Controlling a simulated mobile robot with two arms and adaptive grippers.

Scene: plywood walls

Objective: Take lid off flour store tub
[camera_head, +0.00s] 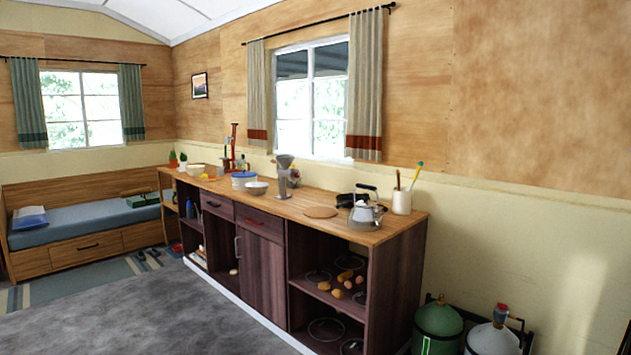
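A small white tub with a blue upper part (243,181) stands on the wooden counter (330,226), left of a white bowl (257,188). It looks like the flour tub with a blue lid on it, but it is too small to be sure and no label is readable. Neither of my grippers is in view.
A grey grinder-like device (283,177), a round board (320,212), a kettle (366,216) and a white utensil pot (402,202) stand further right on the counter. A red upright device (233,150) stands behind the tub. The grey floor (150,310) before the counter is clear.

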